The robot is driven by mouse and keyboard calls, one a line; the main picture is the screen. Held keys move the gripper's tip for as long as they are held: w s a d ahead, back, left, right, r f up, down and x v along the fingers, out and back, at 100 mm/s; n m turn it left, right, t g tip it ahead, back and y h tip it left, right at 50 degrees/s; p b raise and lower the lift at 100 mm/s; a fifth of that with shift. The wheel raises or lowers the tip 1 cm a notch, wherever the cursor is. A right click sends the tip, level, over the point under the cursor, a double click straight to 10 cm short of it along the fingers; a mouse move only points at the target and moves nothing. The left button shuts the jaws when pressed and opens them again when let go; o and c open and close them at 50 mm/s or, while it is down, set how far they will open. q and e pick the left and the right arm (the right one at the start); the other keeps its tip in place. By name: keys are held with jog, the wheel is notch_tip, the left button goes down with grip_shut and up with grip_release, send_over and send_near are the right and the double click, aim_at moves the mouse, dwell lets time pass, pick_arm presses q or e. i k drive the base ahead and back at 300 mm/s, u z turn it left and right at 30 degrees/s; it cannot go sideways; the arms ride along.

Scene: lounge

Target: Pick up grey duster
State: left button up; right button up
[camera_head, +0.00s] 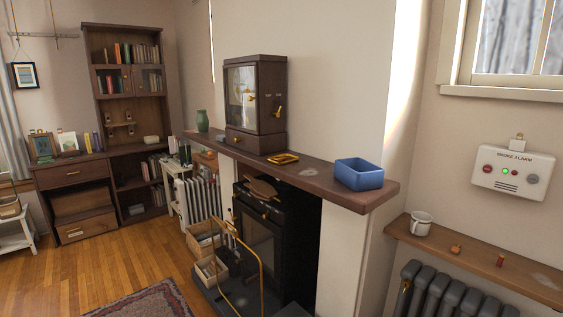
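I cannot make out a grey duster with certainty in the head view. A flat pale grey patch (307,173) lies on the dark wooden mantel shelf (340,193), between a yellow tray and a blue box. A similar pale patch (545,282) shows on the wooden shelf (470,262) at the right. Both are too small and flat to tell whether they are cloth or marks. Neither of my grippers is in view.
A white mug (421,223) stands on the right shelf. A brass-framed guard (258,257) fronts the black stove. Wooden floor (120,255) is open at left.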

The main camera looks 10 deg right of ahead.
aim_at(221, 138)
jog(key=u, duration=0.9)
jog(key=i, duration=6.6)
jog(key=z, duration=3.3)
